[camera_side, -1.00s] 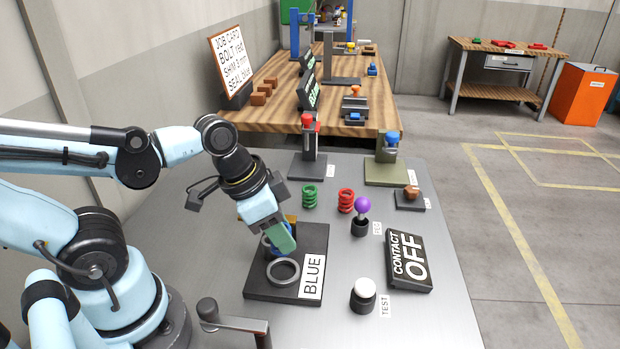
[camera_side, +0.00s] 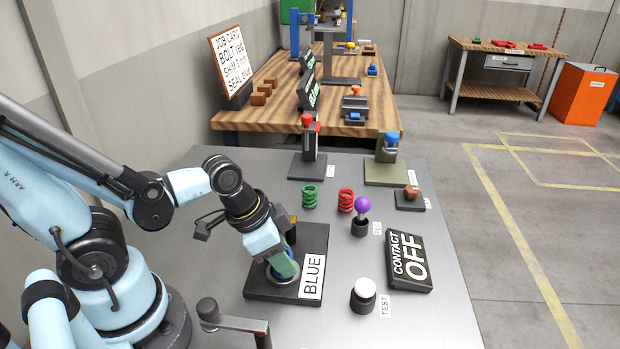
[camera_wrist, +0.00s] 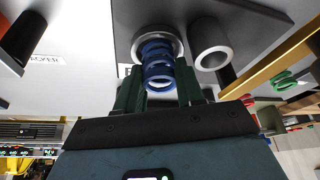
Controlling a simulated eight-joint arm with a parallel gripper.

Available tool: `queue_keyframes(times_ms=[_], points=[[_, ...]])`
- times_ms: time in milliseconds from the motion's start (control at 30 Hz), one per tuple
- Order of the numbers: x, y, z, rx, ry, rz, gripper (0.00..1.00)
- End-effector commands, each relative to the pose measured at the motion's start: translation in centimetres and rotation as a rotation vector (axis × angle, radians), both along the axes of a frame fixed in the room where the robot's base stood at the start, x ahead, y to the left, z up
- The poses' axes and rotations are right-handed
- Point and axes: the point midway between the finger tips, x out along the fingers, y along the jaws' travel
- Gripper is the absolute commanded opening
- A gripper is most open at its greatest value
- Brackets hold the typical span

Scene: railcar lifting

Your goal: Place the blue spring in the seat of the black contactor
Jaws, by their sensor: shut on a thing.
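The black contactor (camera_side: 316,240) is a flat dark base with a BLUE label (camera_side: 312,277) on the table. Its front grey ring seat (camera_wrist: 178,43) lies under my gripper (camera_side: 284,270). The blue spring (camera_wrist: 157,66) is between my green fingers, and my gripper (camera_wrist: 157,88) is shut on it. In the wrist view the spring's far end overlaps the ring seat, roughly in line with it. I cannot tell whether it rests in the seat or hangs just above. In the side view my fingers mostly hide spring and seat.
A second hollow grey-rimmed post (camera_wrist: 212,60) stands beside the seat. A green spring (camera_side: 310,196), a red spring (camera_side: 346,200), a purple-knobbed lever (camera_side: 362,206), a white TEST button (camera_side: 364,288) and a CONTACT OFF sign (camera_side: 409,259) are nearby.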

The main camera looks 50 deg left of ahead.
Motion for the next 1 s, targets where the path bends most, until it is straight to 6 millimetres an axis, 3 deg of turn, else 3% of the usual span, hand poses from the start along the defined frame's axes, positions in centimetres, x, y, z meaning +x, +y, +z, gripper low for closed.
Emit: queue_keyframes(times_ms=[400, 433, 500, 1000], points=[[0.02, -0.01, -0.38, 0.0, 0.0, 0.0, 0.0], [0.01, 0.0, -0.37, 0.0, 0.0, 0.0, 0.4], [0.0, 0.0, -0.36, 0.0, 0.0, 0.0, 0.48], [-0.2, 0.12, 0.51, 0.001, 0.0, 0.001, 0.48]])
